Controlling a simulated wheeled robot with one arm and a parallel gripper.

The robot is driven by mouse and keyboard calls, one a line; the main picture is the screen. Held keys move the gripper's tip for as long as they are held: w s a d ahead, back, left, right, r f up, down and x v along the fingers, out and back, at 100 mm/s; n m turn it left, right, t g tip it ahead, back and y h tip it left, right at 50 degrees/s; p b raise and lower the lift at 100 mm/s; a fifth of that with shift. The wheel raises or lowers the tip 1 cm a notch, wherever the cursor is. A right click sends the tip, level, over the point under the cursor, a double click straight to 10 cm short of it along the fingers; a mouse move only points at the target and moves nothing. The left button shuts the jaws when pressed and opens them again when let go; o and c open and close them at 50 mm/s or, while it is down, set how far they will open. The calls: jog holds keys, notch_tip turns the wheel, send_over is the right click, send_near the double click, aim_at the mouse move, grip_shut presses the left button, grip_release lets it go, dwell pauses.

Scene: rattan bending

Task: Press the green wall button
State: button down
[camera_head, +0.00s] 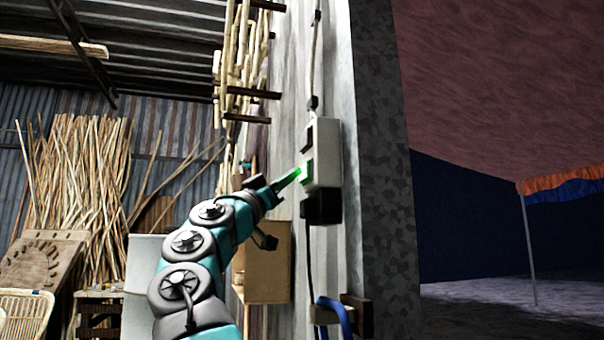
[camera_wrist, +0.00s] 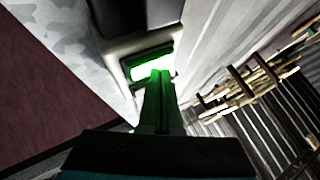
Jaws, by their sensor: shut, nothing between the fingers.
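The green wall button (camera_wrist: 140,70) glows bright in the wrist view, set in a dark frame on a pale switch box. In the head view the switch box (camera_head: 325,150) is fixed to the wall, and a green glow (camera_head: 305,172) shows on its left face. My gripper (camera_head: 298,172) is shut and empty, its fingertips at the button. In the wrist view the fingertips (camera_wrist: 160,76) overlap the lower right part of the lit button. They look to be touching it or very close; I cannot tell which. The fingers are tinted green by the light.
A dark switch (camera_head: 307,134) sits above the button and a black box (camera_head: 322,206) below it. A cardboard-coloured cabinet (camera_head: 262,262) stands by the wall under my arm. Rattan poles (camera_head: 95,185) lean at the back left. Wall pegs hold more rattan (camera_head: 240,60).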

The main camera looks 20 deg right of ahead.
jog(key=shift+d, duration=0.3)
jog(key=shift+a, duration=0.15)
jog(key=shift+a+f, duration=0.1)
jog(key=shift+a, duration=0.25)
jog(key=a+p, duration=0.2)
jog(key=a, duration=0.3)
jog(key=shift+a, duration=0.4)
dwell(0.5)
